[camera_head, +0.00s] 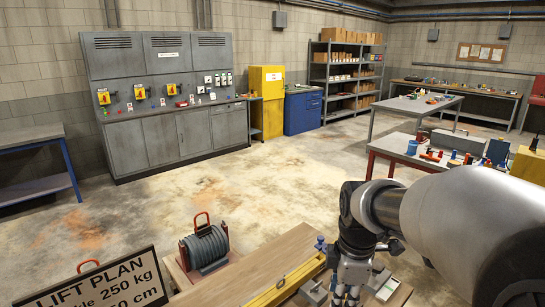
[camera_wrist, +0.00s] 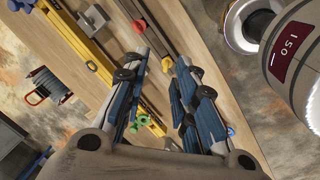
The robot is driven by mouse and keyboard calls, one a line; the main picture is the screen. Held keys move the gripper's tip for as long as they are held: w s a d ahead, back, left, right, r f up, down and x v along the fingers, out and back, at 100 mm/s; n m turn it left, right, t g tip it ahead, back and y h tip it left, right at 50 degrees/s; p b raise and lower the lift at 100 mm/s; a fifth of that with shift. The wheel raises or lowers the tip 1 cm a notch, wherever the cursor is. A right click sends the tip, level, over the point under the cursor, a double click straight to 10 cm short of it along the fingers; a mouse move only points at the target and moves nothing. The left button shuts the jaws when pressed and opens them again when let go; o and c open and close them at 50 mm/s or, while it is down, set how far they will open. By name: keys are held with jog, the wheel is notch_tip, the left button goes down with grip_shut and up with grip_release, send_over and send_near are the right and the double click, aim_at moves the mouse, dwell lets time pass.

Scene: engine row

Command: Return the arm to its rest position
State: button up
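My gripper (camera_head: 349,294) hangs low at the bottom of the head view, over the wooden bench top (camera_head: 238,279). My arm reaches to it from the right edge. In the wrist view my gripper (camera_wrist: 162,72) has its two blue-padded fingers spread apart, with nothing held between them. How high the fingertips are above the bench is hard to tell.
A yellow bar (camera_head: 287,282) lies along the bench. A cable reel (camera_head: 205,246) and a lift plan sign (camera_head: 95,284) stand to its left. A red-framed table (camera_head: 393,146) with tools is behind my arm. The floor (camera_head: 270,190) in the middle is clear.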

jog(key=s+r+m+t+b, duration=0.1)
jog(key=s+r+m+t, duration=0.1)
jog(key=s+m, duration=1.4)
jog(key=s+r, duration=0.1)
jog(key=s, duration=0.4)
jog(key=shift+a+t, duration=0.35)
jog(key=shift+t, duration=0.05)
